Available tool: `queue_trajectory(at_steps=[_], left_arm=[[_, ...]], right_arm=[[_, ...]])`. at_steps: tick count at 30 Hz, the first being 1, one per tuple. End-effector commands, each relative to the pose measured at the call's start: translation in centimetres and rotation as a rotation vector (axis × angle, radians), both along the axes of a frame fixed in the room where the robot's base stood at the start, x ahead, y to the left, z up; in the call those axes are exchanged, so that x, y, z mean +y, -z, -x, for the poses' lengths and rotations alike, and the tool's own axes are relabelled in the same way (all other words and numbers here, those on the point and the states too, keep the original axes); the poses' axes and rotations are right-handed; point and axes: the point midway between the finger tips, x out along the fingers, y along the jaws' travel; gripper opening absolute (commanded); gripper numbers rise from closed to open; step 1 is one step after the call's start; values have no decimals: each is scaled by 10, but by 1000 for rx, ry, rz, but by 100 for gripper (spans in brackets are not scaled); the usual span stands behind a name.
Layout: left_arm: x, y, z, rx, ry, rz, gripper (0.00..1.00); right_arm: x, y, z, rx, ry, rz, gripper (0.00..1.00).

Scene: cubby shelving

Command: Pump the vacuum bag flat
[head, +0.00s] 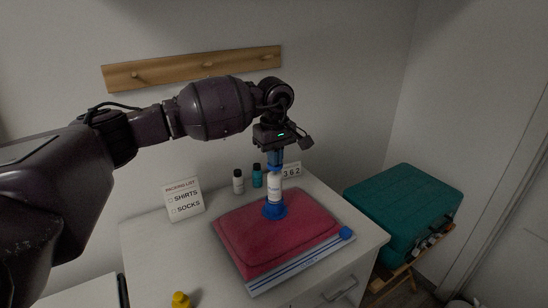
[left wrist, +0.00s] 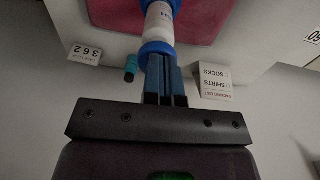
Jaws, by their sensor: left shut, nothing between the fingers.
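The vacuum bag (head: 250,243) is a dark red, still thick-looking bundle lying on the white cabinet top, with a blue-and-white strip (head: 300,267) along its front edge and a blue slider (head: 346,233) at that strip's right end. A white pump (head: 274,190) with a blue base stands upright on the bag. My left gripper (head: 275,160) points down right above the pump, its fingers shut with nothing between them. In the left wrist view the shut fingers (left wrist: 164,80) meet or nearly meet the pump's blue top (left wrist: 156,48); I cannot tell if they touch.
A packing list sign (head: 184,199), a white bottle (head: 238,181), a teal bottle (head: 257,176) and a number block (head: 292,170) stand behind the bag. A yellow object (head: 181,300) is at the front left. A teal suitcase (head: 403,212) rests on a wooden stand at right.

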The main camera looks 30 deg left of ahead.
Motion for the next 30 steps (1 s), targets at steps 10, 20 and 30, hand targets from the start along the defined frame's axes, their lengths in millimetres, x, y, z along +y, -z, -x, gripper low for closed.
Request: queue_trajectory(at_steps=[10, 20, 30], left_arm=[[-7, -67, 6, -7, -3, 0, 0], [-8, -119, 8, -6, -2, -1, 0], [-8, -131, 9, -5, -2, 0, 0]], right_arm=[[1, -17, 0, -14, 3, -3, 49], [-1, -2, 9, 16, 7, -1, 49], [0, -6, 3, 3, 4, -1, 49]])
